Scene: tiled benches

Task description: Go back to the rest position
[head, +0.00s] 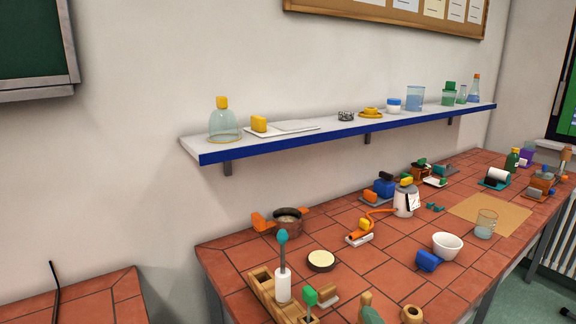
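Neither of my grippers shows in the head view, and no part of my arms can be made out. Whether they are open or shut is hidden. The view faces a long red-tiled bench (376,238) along the wall, with a white, blue-edged shelf (300,139) above it.
A wooden holder (268,298), brown pot (287,222), white bowl (447,246), glass beaker (486,224) and several small items stand on the bench. The shelf carries glassware, including a yellow-topped dome (224,122). A gap separates a second tiled bench (90,300) at lower left.

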